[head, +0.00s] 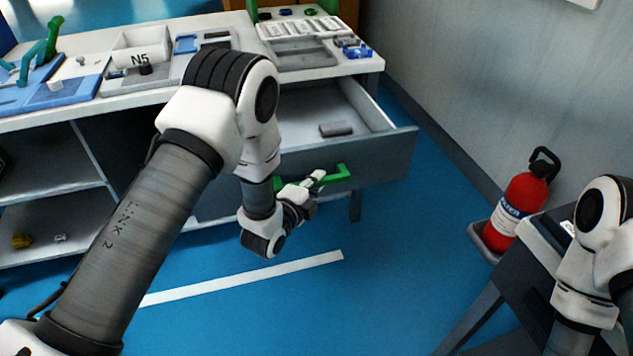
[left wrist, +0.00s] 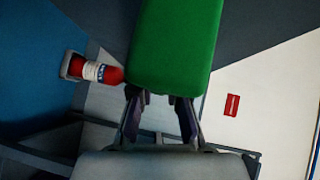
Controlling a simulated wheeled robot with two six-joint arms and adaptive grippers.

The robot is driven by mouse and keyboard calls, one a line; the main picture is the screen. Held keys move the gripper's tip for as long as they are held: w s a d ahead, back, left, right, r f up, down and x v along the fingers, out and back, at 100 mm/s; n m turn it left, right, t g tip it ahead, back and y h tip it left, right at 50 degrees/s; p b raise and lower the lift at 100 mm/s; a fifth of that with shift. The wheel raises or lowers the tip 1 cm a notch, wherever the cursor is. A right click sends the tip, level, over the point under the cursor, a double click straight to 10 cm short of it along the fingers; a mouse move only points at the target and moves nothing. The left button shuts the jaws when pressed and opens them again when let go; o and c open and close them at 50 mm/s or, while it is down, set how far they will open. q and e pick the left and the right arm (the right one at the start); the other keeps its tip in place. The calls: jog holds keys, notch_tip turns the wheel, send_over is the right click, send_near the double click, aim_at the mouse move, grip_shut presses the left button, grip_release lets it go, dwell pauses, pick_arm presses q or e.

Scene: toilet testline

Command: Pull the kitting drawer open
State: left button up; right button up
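The grey kitting drawer (head: 385,157) stands pulled out from under the right part of the white workbench, its inside showing. Its green handle (head: 338,174) is on the front face. My left gripper (head: 316,184) is at the handle, near its middle. In the left wrist view the green handle (left wrist: 175,45) looms large and hides the fingertips; the two dark fingers (left wrist: 160,112) stand partly apart at its lower edge and appear closed around it. The exact contact is hidden. My right arm shows at the lower right, its gripper outside the view.
A small dark grey block (head: 336,129) lies in the drawer. The bench (head: 145,108) carries a white N5 bin (head: 140,48), trays and parts. A red fire extinguisher (head: 518,205) stands by the wall at right, and shows in the left wrist view.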

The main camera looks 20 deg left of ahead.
pick_arm(q)
jog(key=shift+o, duration=1.1)
jog(key=v, duration=1.2)
jog(key=shift+f, duration=0.1)
